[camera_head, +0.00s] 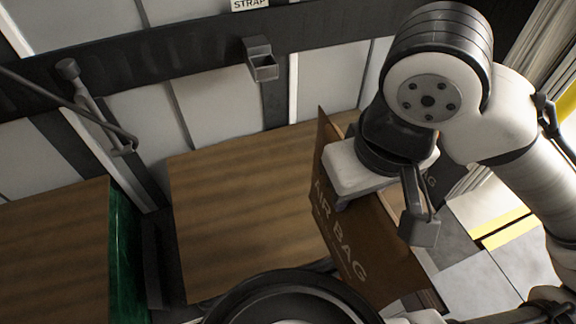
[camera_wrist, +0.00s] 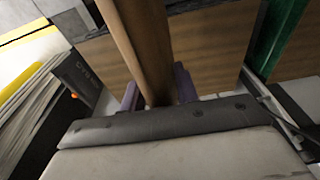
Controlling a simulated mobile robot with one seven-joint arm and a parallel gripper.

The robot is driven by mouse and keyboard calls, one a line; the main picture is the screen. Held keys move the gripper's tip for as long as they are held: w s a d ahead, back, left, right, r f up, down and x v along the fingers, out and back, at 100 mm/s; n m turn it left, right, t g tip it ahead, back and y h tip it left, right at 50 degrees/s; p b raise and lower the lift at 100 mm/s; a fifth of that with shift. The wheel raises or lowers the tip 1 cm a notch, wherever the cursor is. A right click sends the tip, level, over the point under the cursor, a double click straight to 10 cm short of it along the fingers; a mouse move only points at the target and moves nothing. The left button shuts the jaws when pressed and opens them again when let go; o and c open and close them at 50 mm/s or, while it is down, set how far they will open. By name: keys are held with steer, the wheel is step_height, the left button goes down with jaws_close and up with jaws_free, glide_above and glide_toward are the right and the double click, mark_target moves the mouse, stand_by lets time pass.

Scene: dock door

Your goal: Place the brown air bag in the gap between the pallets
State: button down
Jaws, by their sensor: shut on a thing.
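The brown air bag (camera_head: 340,225) is a thin flat panel lettered "AIR BAG", held steeply tilted in front of the right part of the middle wooden surface. In the wrist view the bag (camera_wrist: 140,45) shows edge-on between two purple fingers. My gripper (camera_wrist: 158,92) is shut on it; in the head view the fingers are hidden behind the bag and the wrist. The left pallet load (camera_head: 50,250) has a green side, and the middle pallet load (camera_head: 235,200) has a brown wooden face. The dark narrow gap (camera_head: 158,255) lies between them, left of the bag.
A grey bracket (camera_head: 262,62) sticks out from a dark rail on the wall. A strap or bar with a hook (camera_head: 100,110) hangs near the gap's upper end. Yellow floor stripes (camera_head: 500,228) lie at the right. A dark lettered box (camera_wrist: 78,78) shows left in the wrist view.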

steer(key=w+a+p, duration=0.3)
steer(key=w+a, duration=0.1)
steer(key=w, duration=0.5)
steer(key=w+a+p, duration=0.2)
steer(key=w+a, duration=0.1)
steer(key=w, duration=0.5)
step_height(320, 180, down, 7)
steer(key=p, duration=0.1)
steer(key=shift+w+a+p, duration=0.2)
steer(key=shift+w+p, duration=0.1)
steer(key=shift+w, duration=0.15)
steer(key=shift+f, duration=0.1)
steer(key=shift+f, duration=0.15)
steer(key=c, duration=1.1)
jaws_free()
steer(key=shift+o, duration=0.2)
